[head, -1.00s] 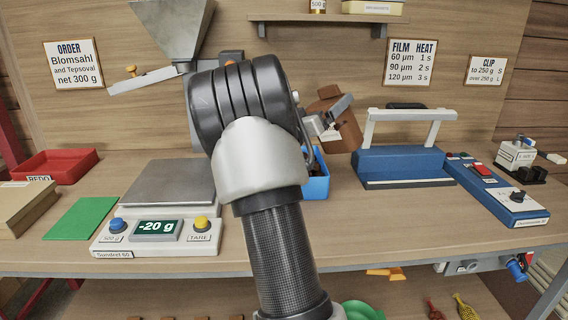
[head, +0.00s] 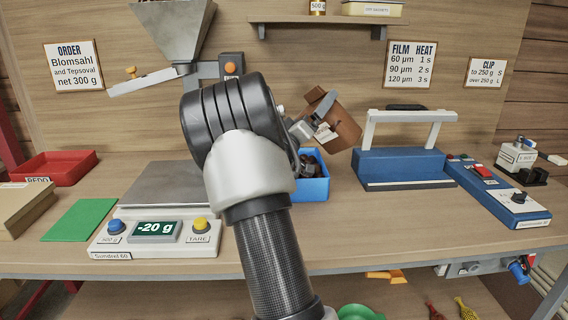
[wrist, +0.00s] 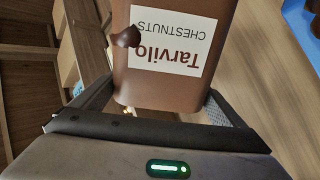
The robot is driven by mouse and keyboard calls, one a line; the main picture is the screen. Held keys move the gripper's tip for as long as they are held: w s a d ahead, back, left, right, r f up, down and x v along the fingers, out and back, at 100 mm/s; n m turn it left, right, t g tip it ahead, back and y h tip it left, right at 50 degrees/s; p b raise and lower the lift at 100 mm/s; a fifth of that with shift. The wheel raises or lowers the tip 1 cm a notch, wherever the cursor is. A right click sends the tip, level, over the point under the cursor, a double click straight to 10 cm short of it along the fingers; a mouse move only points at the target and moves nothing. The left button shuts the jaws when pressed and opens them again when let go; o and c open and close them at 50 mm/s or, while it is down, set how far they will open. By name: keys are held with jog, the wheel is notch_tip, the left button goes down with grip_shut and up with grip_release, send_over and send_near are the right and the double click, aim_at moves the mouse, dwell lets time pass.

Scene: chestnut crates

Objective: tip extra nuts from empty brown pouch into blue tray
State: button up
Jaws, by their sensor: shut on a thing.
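My gripper (head: 322,131) is shut on the brown pouch (head: 344,122) and holds it tilted in the air above the blue tray (head: 314,190). In the wrist view the pouch (wrist: 165,86) sits between both fingers, its white label reading "Tarvilo CHESTNUTS" upside down. A dark brown nut (wrist: 127,37) shows in front of the pouch's label edge; I cannot tell whether it touches the pouch. Dark nuts (head: 309,163) lie in the blue tray, whose left part is hidden by my arm. The tray's edge shows at the wrist view's top right (wrist: 298,22). The pouch's inside is hidden.
A scale (head: 158,240) reading -20 g stands left of my arm, below a grey hopper (head: 172,28). A blue sealer (head: 405,166) with a white handle stands close right of the tray. A red tray (head: 55,168) is at far left. A shelf (head: 315,18) hangs above.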

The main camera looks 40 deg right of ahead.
jog(key=shift+w+a+f+n+t+b, duration=0.15)
jog(key=shift+f+n+t+b, duration=0.1)
jog(key=shift+f+n+t, duration=0.35)
jog(key=shift+w+a+f+n+t+b, duration=0.15)
jog(key=shift+f+n+t+b, duration=0.2)
jog(key=shift+n, duration=0.45)
jog(key=shift+w+a+f+n+t, duration=0.15)
jog(key=shift+f+n+t, duration=0.1)
jog(key=shift+n+t, duration=0.35)
jog(key=shift+w+a+f+n+t, duration=0.15)
jog(key=shift+f+n+t, duration=0.1)
jog(key=shift+n, duration=0.55)
jog(key=shift+w+a+r+n+t+y, duration=0.15)
jog(key=shift+n+t, duration=0.1)
jog(key=shift+n, duration=0.2)
jog(key=shift+a+r+n+t+y, duration=0.15)
jog(key=shift+n+t, duration=0.1)
jog(key=shift+n, duration=0.2)
dwell(1.3)
